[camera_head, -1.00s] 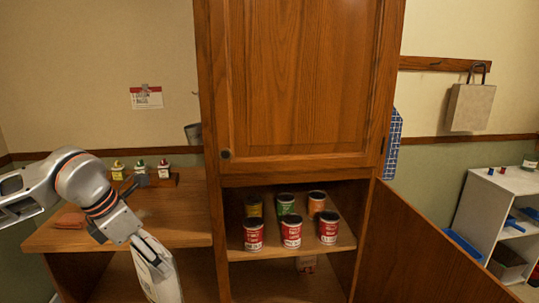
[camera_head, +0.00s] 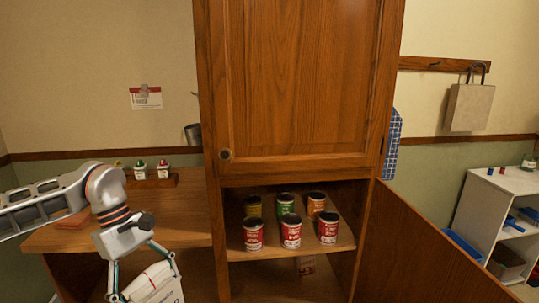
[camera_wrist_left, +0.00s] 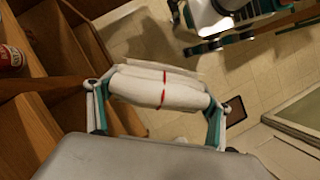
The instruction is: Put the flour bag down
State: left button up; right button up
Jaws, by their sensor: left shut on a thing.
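The flour bag (camera_head: 157,285) is white with dark print and shows at the bottom left of the head view, in front of the wooden counter. My left gripper (camera_head: 145,275) is shut on it, with a finger on either side of the bag. The left wrist view shows the bag (camera_wrist_left: 160,88) from its end, with a red line across it, between the two fingers (camera_wrist_left: 158,108). The bag hangs over the floor, apart from the shelves. Its lower part is cut off in the head view. My right gripper is not seen in the head view.
A wooden counter (camera_head: 180,220) holds small bottles in a rack (camera_head: 150,181). The open cupboard has a shelf (camera_head: 285,252) with several cans, and its door (camera_head: 425,245) swings out to the right. A white shelf unit (camera_head: 500,205) stands at far right.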

pick_arm(q)
jog(key=s+m+y, duration=0.1)
jog(key=m, duration=0.3)
jog(key=s+f+m+g+y, duration=0.1)
jog(key=s+m, duration=0.1)
jog(key=m, duration=0.2)
jog(key=s+d+f+m+g+y, duration=0.1)
jog(key=m+y, duration=0.1)
jog(key=m, duration=0.2)
jog(key=shift+s+f, duration=0.2)
jog(key=shift+f, duration=0.05)
jog(key=shift+r, duration=0.1)
